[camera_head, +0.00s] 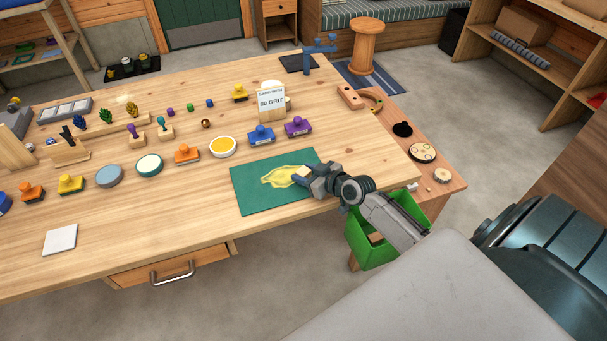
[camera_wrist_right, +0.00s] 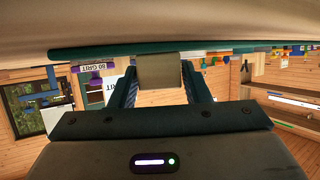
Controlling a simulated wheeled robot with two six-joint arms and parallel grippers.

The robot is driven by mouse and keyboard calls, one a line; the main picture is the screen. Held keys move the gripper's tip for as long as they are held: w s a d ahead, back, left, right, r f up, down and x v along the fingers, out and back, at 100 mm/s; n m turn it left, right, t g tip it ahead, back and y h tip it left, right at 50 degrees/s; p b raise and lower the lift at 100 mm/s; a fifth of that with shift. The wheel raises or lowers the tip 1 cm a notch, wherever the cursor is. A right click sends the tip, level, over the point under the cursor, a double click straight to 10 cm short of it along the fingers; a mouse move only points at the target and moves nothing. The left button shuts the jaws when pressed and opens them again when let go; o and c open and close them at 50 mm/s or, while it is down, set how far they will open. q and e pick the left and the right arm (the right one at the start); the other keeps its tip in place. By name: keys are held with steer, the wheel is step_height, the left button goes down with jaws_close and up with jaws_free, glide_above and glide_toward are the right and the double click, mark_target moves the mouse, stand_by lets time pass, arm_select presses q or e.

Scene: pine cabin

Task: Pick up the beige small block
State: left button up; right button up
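The beige small block (camera_wrist_right: 160,71) shows in the right wrist view between the two dark fingers of my right gripper (camera_wrist_right: 160,80). The fingers lie against its two sides, and its far end is at the green mat (camera_wrist_right: 230,46). In the head view my right gripper (camera_head: 301,174) is low over the green mat (camera_head: 248,196), at the right part of a yellow shape (camera_head: 278,177) on it. The block is largely hidden by the gripper there. I cannot tell whether it is clear of the mat. My left gripper is not in view.
More stamps, round pads and small blocks fill the table's left. A green bin (camera_head: 362,244) is below the table's right edge. The table front is mostly clear.

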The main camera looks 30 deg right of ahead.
steer(key=c, duration=0.5)
steer(key=shift+c, duration=0.2)
